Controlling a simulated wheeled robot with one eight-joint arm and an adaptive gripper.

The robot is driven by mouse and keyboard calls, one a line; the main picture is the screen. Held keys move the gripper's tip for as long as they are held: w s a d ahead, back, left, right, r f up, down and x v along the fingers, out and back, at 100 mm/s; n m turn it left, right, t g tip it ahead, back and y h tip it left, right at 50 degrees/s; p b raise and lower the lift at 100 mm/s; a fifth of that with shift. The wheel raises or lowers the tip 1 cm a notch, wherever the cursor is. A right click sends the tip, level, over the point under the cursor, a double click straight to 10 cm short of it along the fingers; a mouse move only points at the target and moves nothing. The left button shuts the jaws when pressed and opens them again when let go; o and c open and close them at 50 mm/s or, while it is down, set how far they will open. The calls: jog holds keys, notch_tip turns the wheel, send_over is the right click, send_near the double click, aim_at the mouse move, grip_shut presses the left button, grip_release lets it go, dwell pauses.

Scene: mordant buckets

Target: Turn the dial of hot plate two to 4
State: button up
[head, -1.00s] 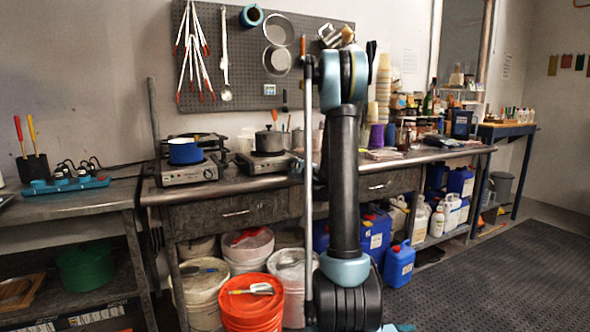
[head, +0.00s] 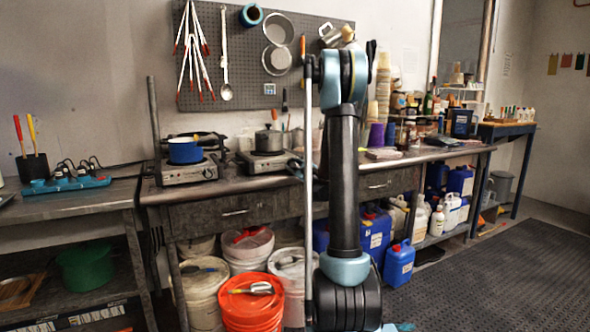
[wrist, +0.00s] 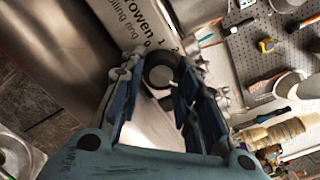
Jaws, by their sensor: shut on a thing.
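In the wrist view my gripper (wrist: 160,80) is shut on the dark round dial (wrist: 159,72), one finger on each side. The dial sits on the front panel of a steel hot plate (wrist: 105,15) printed "boiling ring", with the numbers 0, 1 and 2 showing beside the dial. The fingers hide part of the dial, and I cannot read its setting. In the head view one hot plate (head: 190,174) carries a blue pot, and another hot plate (head: 262,165) to its right carries a grey pot. My arm hides the gripper there.
The hot plates stand on a dark workbench (head: 235,186) below a pegboard (head: 245,88) of hanging tools. Stacked cups (head: 383,85) and bottles stand to the right. Buckets (head: 252,305) and blue canisters (head: 399,264) fill the space below. The floor at right is clear.

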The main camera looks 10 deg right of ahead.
jog(key=shift+s, duration=0.1)
jog(key=o, duration=1.1)
jog(key=shift+c, duration=0.2)
jog(key=v, duration=0.7)
jog(key=shift+s, duration=0.35)
jog(key=shift+d, duration=0.1)
